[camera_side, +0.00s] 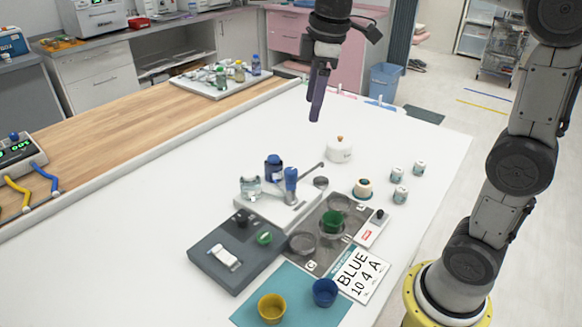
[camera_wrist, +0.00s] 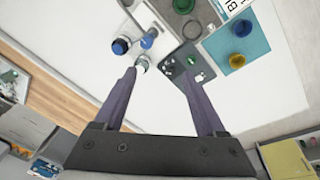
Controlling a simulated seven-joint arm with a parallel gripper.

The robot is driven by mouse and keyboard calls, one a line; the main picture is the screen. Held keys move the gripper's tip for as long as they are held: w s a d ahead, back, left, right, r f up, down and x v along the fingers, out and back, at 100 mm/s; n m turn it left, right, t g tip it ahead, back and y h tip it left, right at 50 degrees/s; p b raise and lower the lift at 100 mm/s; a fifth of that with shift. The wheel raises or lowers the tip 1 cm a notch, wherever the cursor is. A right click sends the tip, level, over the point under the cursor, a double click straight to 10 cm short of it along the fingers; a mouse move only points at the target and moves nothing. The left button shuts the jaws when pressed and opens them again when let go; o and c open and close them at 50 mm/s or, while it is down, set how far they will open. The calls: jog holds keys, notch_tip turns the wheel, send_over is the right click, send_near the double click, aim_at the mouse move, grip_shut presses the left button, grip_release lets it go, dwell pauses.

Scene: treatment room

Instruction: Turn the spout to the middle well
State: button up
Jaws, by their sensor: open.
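My gripper (camera_side: 316,98) hangs open and empty, high above the far part of the white table. Its two fingers show apart in the wrist view (camera_wrist: 157,75). A pale stand (camera_side: 275,208) carries a blue-topped post (camera_side: 291,178) and a blue-capped bottle (camera_side: 274,168). A thin grey arm by the post, seemingly the spout (camera_side: 309,172), slants up and right; its exact aim is unclear. A dark plate (camera_side: 318,254) has three round wells in a row; the middle one holds a green cup (camera_side: 331,221). The post also shows in the wrist view (camera_wrist: 148,40).
A dark grey box (camera_side: 213,258) stands left of the plate. Yellow (camera_side: 271,308) and blue (camera_side: 325,292) cups stand on a teal mat (camera_side: 290,288) beside a "BLUE 10 4 A" card (camera_side: 359,274). A white lidded pot (camera_side: 339,150) and small jars stand behind.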

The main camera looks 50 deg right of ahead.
jog(key=g, duration=0.1)
send_over(291, 170)
jog(key=s+a, duration=0.1)
jog(key=s, duration=0.1)
notch_tip(291, 170, down, 3)
notch_tip(291, 170, down, 4)
jog(key=w+g, duration=0.1)
jog(key=w, duration=0.1)
jog(key=f, duration=0.9)
jog(key=d+f, duration=0.1)
jog(key=f, duration=0.4)
jog(key=shift+f, duration=0.2)
jog(key=shift+c, duration=0.3)
grip_shut()
jog(key=shift+r, duration=0.1)
